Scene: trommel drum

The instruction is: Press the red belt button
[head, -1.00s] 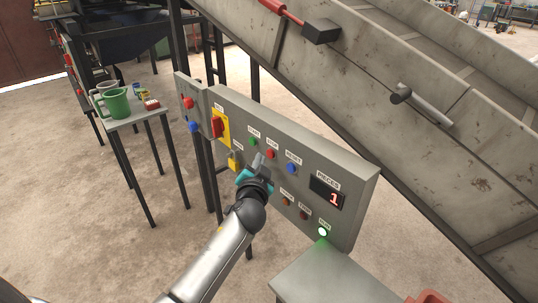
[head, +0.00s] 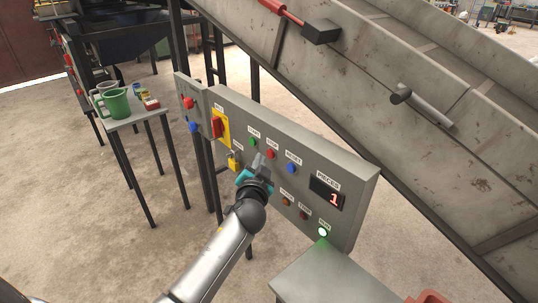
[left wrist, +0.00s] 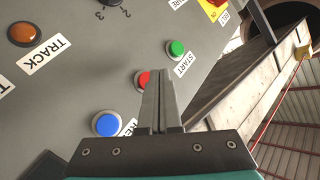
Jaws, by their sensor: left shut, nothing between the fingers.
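The grey control panel (head: 330,170) carries a red button (head: 270,154) between a green START button (head: 252,142) and a blue button (head: 291,168). In the left wrist view the red button (left wrist: 142,79) is partly hidden behind my fingers. A red switch on a yellow plate (head: 217,127) sits at the panel's left end; the left wrist view shows a label there that seems to read BELT. A smaller box further left bears another red button (head: 188,103). My left gripper (head: 258,160) is shut and empty, just in front of the panel, below the red button. My right gripper is out of view.
The display (head: 327,193) reads 1, and a green lamp (head: 323,232) is lit. A sloping conveyor (head: 440,130) rises behind the panel. A side table (head: 140,117) holds a green mug (head: 116,103).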

